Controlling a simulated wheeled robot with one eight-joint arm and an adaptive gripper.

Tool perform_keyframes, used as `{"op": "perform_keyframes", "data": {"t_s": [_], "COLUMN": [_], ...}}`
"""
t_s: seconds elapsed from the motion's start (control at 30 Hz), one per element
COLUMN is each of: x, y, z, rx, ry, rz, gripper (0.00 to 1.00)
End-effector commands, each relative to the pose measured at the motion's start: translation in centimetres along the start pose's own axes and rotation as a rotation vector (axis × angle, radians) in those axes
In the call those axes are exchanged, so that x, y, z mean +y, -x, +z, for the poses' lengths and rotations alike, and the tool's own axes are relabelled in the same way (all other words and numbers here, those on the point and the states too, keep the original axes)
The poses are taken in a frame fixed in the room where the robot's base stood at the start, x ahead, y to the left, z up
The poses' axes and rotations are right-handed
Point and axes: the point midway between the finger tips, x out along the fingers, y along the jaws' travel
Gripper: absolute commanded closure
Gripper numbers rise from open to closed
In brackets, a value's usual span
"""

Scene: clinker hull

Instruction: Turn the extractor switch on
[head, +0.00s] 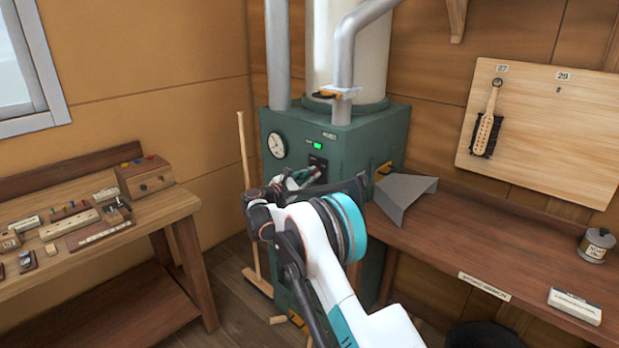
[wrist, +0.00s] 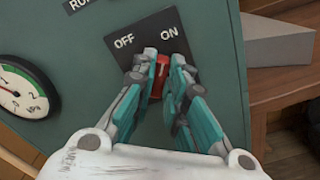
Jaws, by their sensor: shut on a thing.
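The extractor switch is a red lever (wrist: 157,86) on a black plate (wrist: 143,37) marked OFF at left and ON at right. My gripper (wrist: 158,75) is shut on the lever, with its teal fingers on either side of it. The lever's top shows between the two labels; its exact setting is hard to tell. In the head view the black plate (head: 318,162) is on the front of the green extractor cabinet (head: 345,140), and my gripper (head: 305,176) reaches it. The lever is hidden there. A green light (head: 317,146) glows above the plate.
A round gauge (head: 277,145) sits left of the switch. A wooden stick (head: 245,190) stands upright left of the cabinet. A workbench (head: 190,205) with tools is at left. A brown counter (head: 480,235) with a grey metal hood (head: 402,193) is at right.

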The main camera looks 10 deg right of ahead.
Motion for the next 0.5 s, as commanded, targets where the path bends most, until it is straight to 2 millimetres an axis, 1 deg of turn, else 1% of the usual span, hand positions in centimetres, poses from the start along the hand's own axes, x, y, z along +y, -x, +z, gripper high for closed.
{"op": "perform_keyframes", "data": {"t_s": [0.03, 0.07, 0.1, 0.13, 0.4, 0.5], "x": [-0.05, -0.05, -0.05, -0.05, -0.02, 0.0], "y": [0.08, 0.08, 0.07, 0.07, 0.03, 0.3], "z": [-0.1, -0.1, -0.1, -0.09, -0.04, -0.05], "rx": [0.002, 0.002, 0.002, 0.001, 0.001, 0.001], "ry": [-0.002, -0.002, -0.001, -0.001, 0.0, 0.0], "rz": [-0.001, -0.001, -0.001, -0.001, -0.001, 0.0], "gripper": [1.0, 0.8, 0.71, 0.67, 0.67, 0.67]}}
